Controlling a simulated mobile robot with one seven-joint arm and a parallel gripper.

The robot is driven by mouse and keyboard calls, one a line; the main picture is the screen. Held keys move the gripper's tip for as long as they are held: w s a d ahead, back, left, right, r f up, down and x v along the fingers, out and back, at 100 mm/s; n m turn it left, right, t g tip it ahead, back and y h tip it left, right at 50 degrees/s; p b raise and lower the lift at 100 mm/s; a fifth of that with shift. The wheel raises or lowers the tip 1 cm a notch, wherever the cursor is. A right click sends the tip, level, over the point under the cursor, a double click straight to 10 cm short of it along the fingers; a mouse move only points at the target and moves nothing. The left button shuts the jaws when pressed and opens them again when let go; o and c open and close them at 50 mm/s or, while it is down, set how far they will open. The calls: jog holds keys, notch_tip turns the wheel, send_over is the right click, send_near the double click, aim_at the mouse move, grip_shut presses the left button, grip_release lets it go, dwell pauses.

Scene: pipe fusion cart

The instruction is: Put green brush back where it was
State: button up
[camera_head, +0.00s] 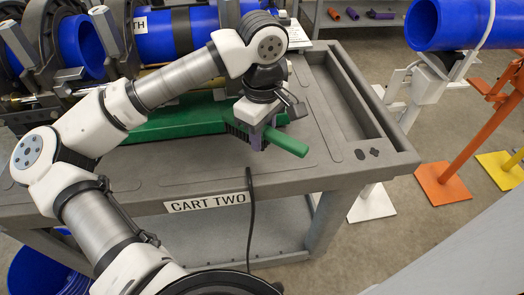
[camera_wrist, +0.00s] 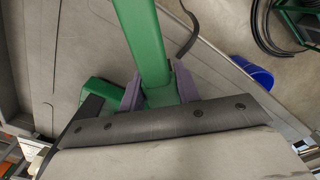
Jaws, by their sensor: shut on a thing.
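The green brush (camera_head: 287,143) is held in my gripper (camera_head: 258,137), low over the grey top of cart two. Its handle points right and toward the front edge, and dark bristles show left of the jaws. In the wrist view the green handle (camera_wrist: 143,38) runs up the picture between the two purple fingers of my gripper (camera_wrist: 158,85), which are closed on it. Whether the brush touches the cart top is unclear. A long green piece (camera_head: 170,124) lies on the cart behind and left of the brush.
The cart top (camera_head: 305,165) is clear right of the brush, up to a recessed trough (camera_head: 352,95). A clamp machine with blue pipe (camera_head: 163,35) stands at the back left. A dark cable (camera_head: 250,215) hangs over the front edge. A blue pipe on a stand (camera_head: 450,22) is at right.

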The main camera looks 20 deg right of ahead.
aim_at(263, 165)
notch_tip(263, 165, down, 7)
jog(key=shift+f+p, duration=0.1)
jog(key=shift+p, duration=0.3)
jog(key=shift+f+b, duration=0.2)
jog(key=shift+b, duration=0.15)
jog(key=o, duration=1.1)
jog(key=shift+r, duration=0.1)
jog(key=shift+r, duration=0.1)
jog(key=shift+r+p, duration=0.2)
jog(key=shift+p, duration=0.3)
notch_tip(263, 165, up, 11)
jog(key=shift+w+f+b, duration=0.15)
jog(key=shift+f+b, duration=0.05)
jog(key=shift+b, duration=0.65)
jog(key=shift+r, duration=0.55)
